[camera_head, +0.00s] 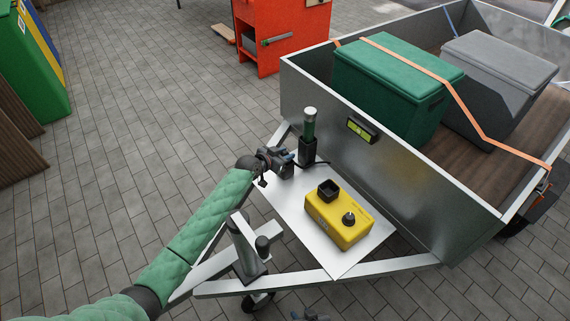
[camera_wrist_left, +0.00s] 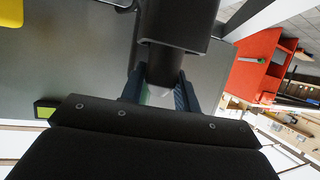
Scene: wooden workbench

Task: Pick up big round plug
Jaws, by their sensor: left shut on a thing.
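The big round plug (camera_head: 307,152) looks like an upright dark cylinder with a green middle and silver top, on the metal plate beside the trailer wall. A dark cable runs from its base. My left gripper (camera_head: 287,165) is at its lower left side. In the left wrist view the dark plug body (camera_wrist_left: 178,35) sits between the fingers of the left gripper (camera_wrist_left: 160,90), which are closed on it. The fingers partly hide it. Only a dark tip of my right gripper (camera_head: 310,316) shows at the bottom edge; its jaws are cut off.
A yellow box (camera_head: 340,217) with a black square socket and round knob lies on the metal plate (camera_head: 285,205). A jockey wheel post (camera_head: 246,250) stands in front.

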